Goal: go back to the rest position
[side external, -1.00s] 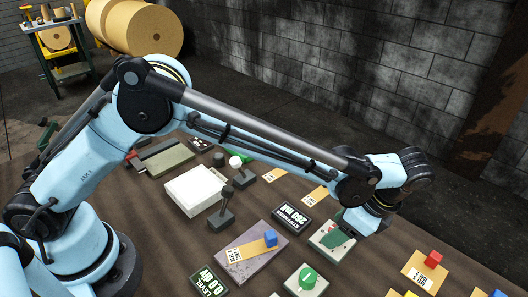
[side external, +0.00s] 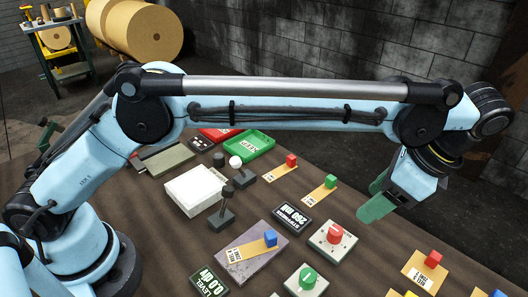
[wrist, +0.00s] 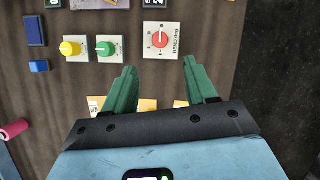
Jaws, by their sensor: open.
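My gripper (side external: 378,197) has green fingers and hangs above the right part of the brown table in the side external view. In the wrist view my gripper (wrist: 163,80) shows its two fingers spread apart, with nothing between them. Below it in the side external view is a box with a red knob (side external: 333,236); this red-knob box also shows beyond the fingers in the wrist view (wrist: 160,40). My fingers touch nothing that I can see.
The table (side external: 150,225) carries a box with a green knob (side external: 307,278), a white block (side external: 195,190), a green tray (side external: 250,145), a grey plate (side external: 240,265), a display (side external: 292,217) and tagged coloured cubes. A dark block wall (side external: 300,45) stands behind.

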